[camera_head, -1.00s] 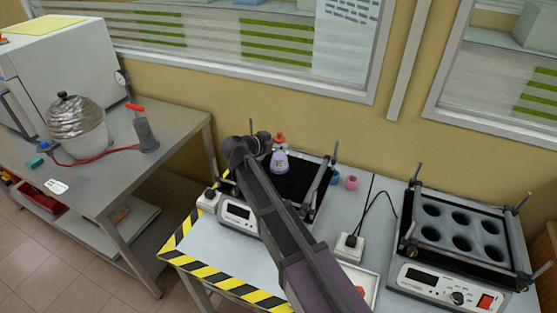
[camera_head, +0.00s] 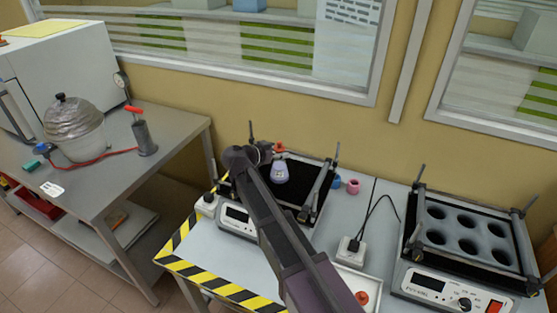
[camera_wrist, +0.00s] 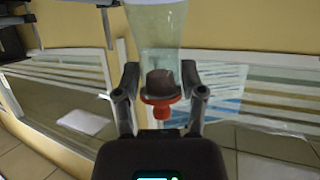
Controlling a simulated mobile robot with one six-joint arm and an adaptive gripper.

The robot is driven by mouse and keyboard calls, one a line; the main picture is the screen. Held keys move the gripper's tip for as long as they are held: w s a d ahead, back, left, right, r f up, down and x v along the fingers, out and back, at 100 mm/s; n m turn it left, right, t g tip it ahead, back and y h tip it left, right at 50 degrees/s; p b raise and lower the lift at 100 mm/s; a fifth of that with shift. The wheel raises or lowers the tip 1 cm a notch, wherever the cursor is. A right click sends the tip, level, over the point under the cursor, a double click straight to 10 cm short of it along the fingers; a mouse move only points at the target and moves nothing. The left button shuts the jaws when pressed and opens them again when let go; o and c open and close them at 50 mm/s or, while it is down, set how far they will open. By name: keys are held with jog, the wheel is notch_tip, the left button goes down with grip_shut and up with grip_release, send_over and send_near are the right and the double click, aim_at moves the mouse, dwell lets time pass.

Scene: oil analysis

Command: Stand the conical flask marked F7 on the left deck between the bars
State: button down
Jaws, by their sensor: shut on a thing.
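My gripper (camera_wrist: 160,82) is shut on the neck of a clear conical flask with a red stopper (camera_wrist: 160,112). The same flask (camera_head: 280,173) shows in the camera_head view, upright and pale violet, in front of the black left deck (camera_head: 300,170). No F7 mark is readable on it. Metal bars (camera_head: 318,188) border the deck. I cannot tell whether the flask's base touches the deck. My arm hides the deck's near left part.
A blue and a pink ring-like piece (camera_head: 353,187) lie right of the left deck. A second shaker (camera_head: 465,235) with round wells stands at right.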

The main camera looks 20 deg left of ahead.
jog(key=shift+f+b, duration=0.4)
jog(key=shift+f, duration=0.3)
jog(key=shift+f, duration=0.1)
jog(key=shift+c, duration=0.9)
grip_release()
jog(key=shift+s+a+r+p, duration=0.2)
jog(key=shift+s+r+p, duration=0.15)
jog(key=shift+s+r, duration=0.1)
jog(key=p+v, duration=0.4)
jog(key=v, duration=0.7)
